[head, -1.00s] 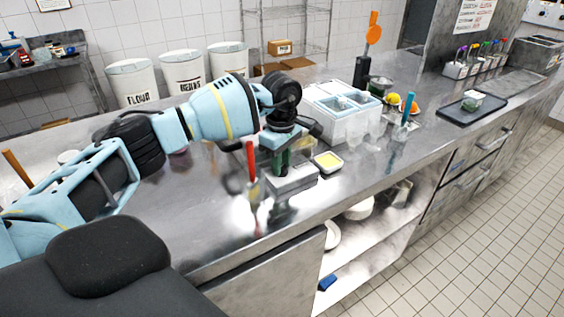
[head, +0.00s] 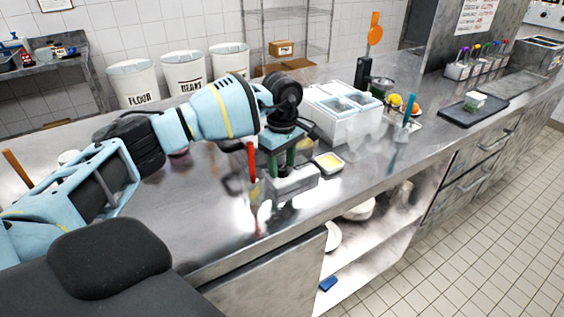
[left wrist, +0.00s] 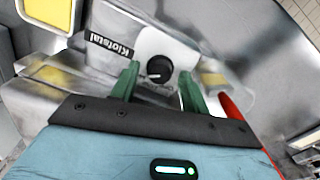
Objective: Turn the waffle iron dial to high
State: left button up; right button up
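The waffle iron (head: 293,181) is a grey metal box on the steel counter, partly covered by my left gripper in the head view. In the left wrist view its body carries a "Klofstal" label (left wrist: 110,47) and a round black dial (left wrist: 159,70) on a pale plate. A small white mark on the dial points toward the picture's left. My left gripper (head: 283,170) is over the iron, pointing down. In the left wrist view its green fingers (left wrist: 158,88) are apart, one on each side of the dial. I cannot tell whether they touch it. My right gripper is not in view.
A red-handled tool (head: 251,160) stands close to the left gripper. A white container (head: 340,122) and a blue-handled tool (head: 407,112) are farther right. The counter (head: 200,220) is clear at front left.

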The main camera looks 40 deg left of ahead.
aim_at(282, 168)
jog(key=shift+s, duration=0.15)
pick_arm(q)
jog(key=shift+r, duration=0.5)
notch_tip(282, 168, up, 5)
jog(key=shift+r, duration=0.9)
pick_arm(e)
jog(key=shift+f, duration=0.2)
